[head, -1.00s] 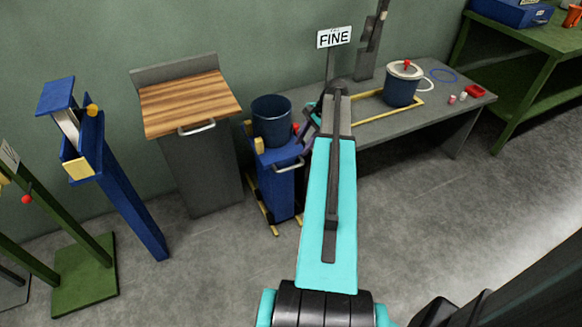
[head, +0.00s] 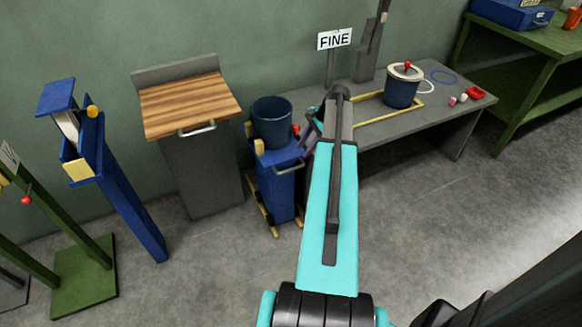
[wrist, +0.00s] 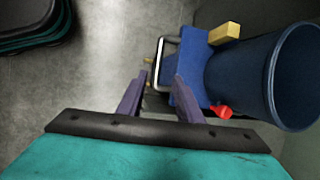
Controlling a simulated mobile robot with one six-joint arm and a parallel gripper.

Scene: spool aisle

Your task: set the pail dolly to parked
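The pail dolly (head: 274,188) is a blue wheeled stand with yellow feet, beside the grey bench in the head view. A dark blue pail (head: 271,124) stands on it; the pail also fills the right of the wrist view (wrist: 268,78). The dolly has a silver loop handle (wrist: 160,62), a red knob (wrist: 223,112) and a yellow block (wrist: 225,33). My gripper (wrist: 159,82) is open, its two purple fingers apart at the handle's near end. I cannot tell whether they touch it. In the head view my arm partly hides the gripper.
A wood-topped grey cabinet (head: 190,105) stands left of the dolly. The grey bench (head: 440,118) on the right carries a lidded pail (head: 402,90) and a yellow frame (head: 390,115). A "FINE" sign (head: 334,39) stands at the back. The floor (head: 210,260) in front is clear.

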